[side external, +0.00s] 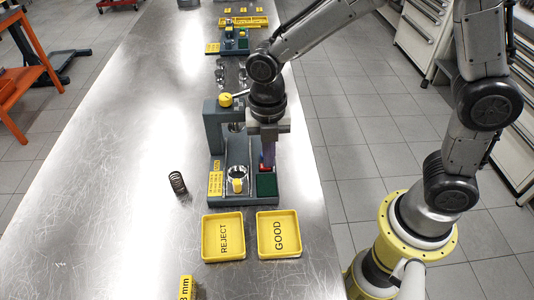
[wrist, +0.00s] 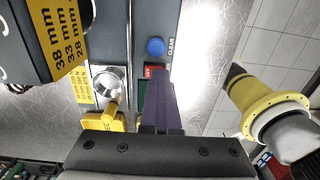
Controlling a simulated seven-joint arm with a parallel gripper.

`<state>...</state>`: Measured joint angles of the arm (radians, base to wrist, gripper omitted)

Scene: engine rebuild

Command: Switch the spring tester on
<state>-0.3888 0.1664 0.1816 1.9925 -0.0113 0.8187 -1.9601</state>
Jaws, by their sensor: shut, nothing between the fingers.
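The spring tester (side external: 213,132) is a grey-blue machine with a column, a yellow-knobbed lever (side external: 226,100) and a base. A red switch piece (side external: 263,168) and a dark green panel (side external: 266,185) sit on the right of its base. In the wrist view a red patch with white lettering, apparently OFF (wrist: 153,71), shows just beyond my fingertips, below a blue button (wrist: 155,46) labelled CLEAR. My gripper (side external: 268,164) is shut and empty, pointing down over the switch area; its fingers (wrist: 157,90) hide most of the green panel. I cannot tell whether they touch the switch.
A silver cup (side external: 237,172) with a yellow piece stands on the base. A dark coil spring (side external: 178,182) stands on the table at left. Yellow REJECT (side external: 207,238) and GOOD (side external: 296,236) trays lie in front. Table at left is mostly clear.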

